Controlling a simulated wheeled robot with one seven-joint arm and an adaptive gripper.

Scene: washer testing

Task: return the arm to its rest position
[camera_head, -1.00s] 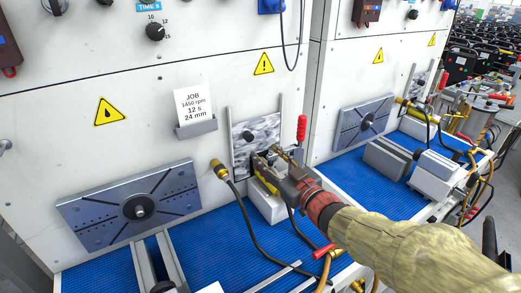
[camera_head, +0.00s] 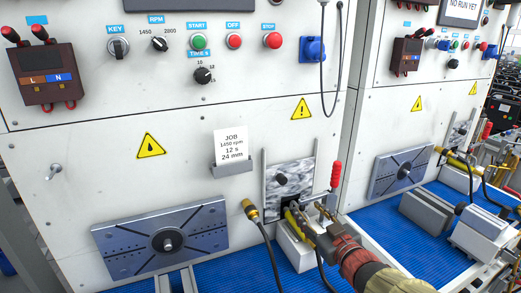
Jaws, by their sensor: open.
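My gripper (camera_head: 309,217) is in the lower middle of the head view, in front of the metal panel with a dark knob (camera_head: 281,180). Its fingers are apart, and I see nothing held between them. A yellow part and a pale block (camera_head: 295,250) show close behind and below the fingers; I cannot tell whether the gripper touches them. My arm reaches in from the bottom right, with a red and dark wrist and a tan sleeve.
A red-handled lever (camera_head: 336,175) stands just right of the gripper. A brass-ended hose (camera_head: 250,209) rises to its left. A slotted plate (camera_head: 163,240) is at the lower left. A job card (camera_head: 231,144) sits in a holder. Blue matting (camera_head: 225,271) covers the bench.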

